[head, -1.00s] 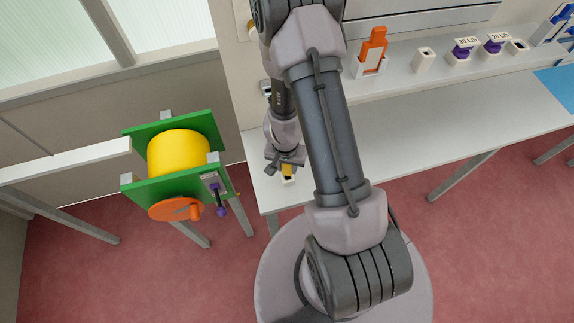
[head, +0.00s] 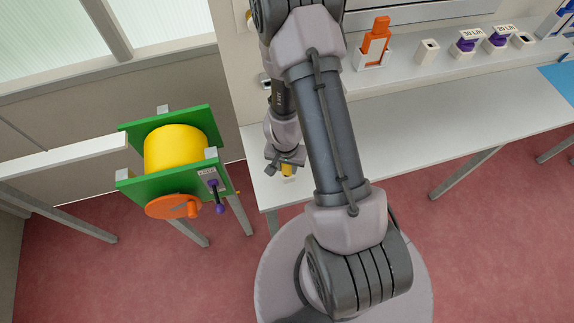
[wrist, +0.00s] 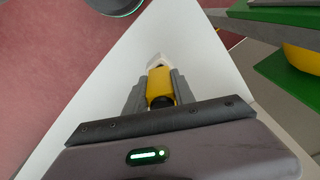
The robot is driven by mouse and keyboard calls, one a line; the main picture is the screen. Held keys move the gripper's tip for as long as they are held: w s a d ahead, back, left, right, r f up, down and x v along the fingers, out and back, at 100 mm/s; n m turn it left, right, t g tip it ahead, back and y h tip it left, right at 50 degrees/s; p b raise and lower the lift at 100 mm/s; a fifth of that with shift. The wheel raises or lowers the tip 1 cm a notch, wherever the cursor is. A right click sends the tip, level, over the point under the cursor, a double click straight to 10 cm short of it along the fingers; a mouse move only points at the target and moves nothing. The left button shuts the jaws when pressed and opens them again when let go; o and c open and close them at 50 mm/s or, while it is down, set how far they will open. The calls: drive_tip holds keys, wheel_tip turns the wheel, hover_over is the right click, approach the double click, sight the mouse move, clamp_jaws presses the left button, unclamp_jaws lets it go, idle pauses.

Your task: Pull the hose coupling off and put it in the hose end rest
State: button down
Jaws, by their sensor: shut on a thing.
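The yellow hose coupling (wrist: 160,84) is between the two fingers of my gripper (wrist: 155,88) in the wrist view, with a dark round end facing the camera. My gripper is shut on it. A small white block (wrist: 156,62), which looks like the hose end rest, is just beyond the coupling. In the head view my gripper (head: 287,166) is low over the left end of the white table, with the yellow coupling (head: 288,170) above the white block (head: 289,180). I cannot tell whether the coupling is seated in the block or held above it.
A green reel stand (head: 140,178) with a yellow drum (head: 175,150) and orange crank disc (head: 172,206) stands left of the table (head: 420,130). An orange item in a white holder (head: 372,60) and purple-topped blocks (head: 468,44) stand on the back shelf. The tabletop's middle is clear.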

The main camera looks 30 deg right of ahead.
drive_tip(key=shift+f+b, duration=0.5)
drive_tip(key=shift+f, duration=0.05)
drive_tip(key=c, duration=1)
unclamp_jaws()
drive_tip(key=shift+o, duration=0.2)
wheel_tip(320, 180, up, 17)
drive_tip(key=s+a+p, duration=0.1)
drive_tip(key=p, duration=1.4)
drive_tip(key=w+a+r+n+t+y+b, duration=0.3)
drive_tip(key=a+b, duration=0.6)
drive_tip(key=b, duration=1)
drive_tip(key=s+a+n+t+b, duration=0.1)
drive_tip(key=s+a+t+b, duration=0.1)
drive_tip(key=s+b, duration=1)
drive_tip(key=shift+s+a+r+n+b, duration=0.3)
drive_tip(key=shift+a+n+b, duration=0.1)
drive_tip(key=shift+a+b, duration=0.55)
